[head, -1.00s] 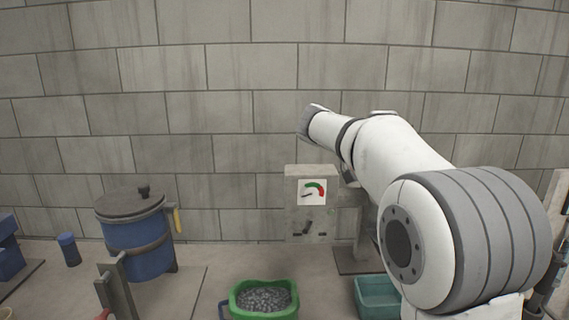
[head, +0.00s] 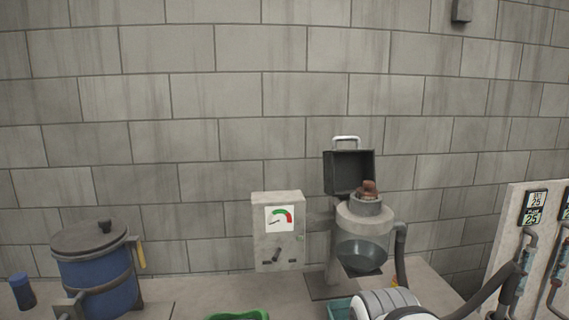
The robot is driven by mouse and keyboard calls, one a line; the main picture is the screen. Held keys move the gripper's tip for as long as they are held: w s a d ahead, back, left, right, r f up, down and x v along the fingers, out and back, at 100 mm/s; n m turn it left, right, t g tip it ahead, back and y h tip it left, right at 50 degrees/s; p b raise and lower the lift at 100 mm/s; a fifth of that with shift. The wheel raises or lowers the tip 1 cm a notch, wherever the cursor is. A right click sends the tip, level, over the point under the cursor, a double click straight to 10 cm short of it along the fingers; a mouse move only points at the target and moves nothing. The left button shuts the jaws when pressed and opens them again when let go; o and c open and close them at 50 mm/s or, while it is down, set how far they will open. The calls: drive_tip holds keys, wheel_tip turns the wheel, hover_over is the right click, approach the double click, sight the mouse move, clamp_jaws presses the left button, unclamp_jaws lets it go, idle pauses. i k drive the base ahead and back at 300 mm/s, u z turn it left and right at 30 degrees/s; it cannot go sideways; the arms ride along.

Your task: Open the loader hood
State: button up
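The loader (head: 352,217) is a pale grey machine with a round neck and a dark bowl-shaped lower part, standing in front of the wall. Its hood (head: 343,174) is a dark box-shaped cover with a pale handle (head: 346,140) on its upper edge. The hood stands raised behind the neck, with its hollow inside facing me. A reddish-brown piece (head: 369,189) shows at the neck's opening. Only a white and grey part of my arm shows at the bottom edge, below the loader. My gripper is out of view.
A grey gauge box (head: 264,240) with a lever stands left of the loader. A lidded blue drum (head: 98,277) is at the left. A green tub (head: 240,316) and a teal bin (head: 338,310) are at the bottom. A panel with hoses (head: 538,230) stands at the right.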

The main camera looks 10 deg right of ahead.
sight(345, 171)
drive_tip(key=u, duration=1.1)
drive_tip(key=k, duration=0.7)
drive_tip(key=z, duration=0.5)
drive_tip(key=i, duration=1)
drive_tip(key=z, duration=0.05)
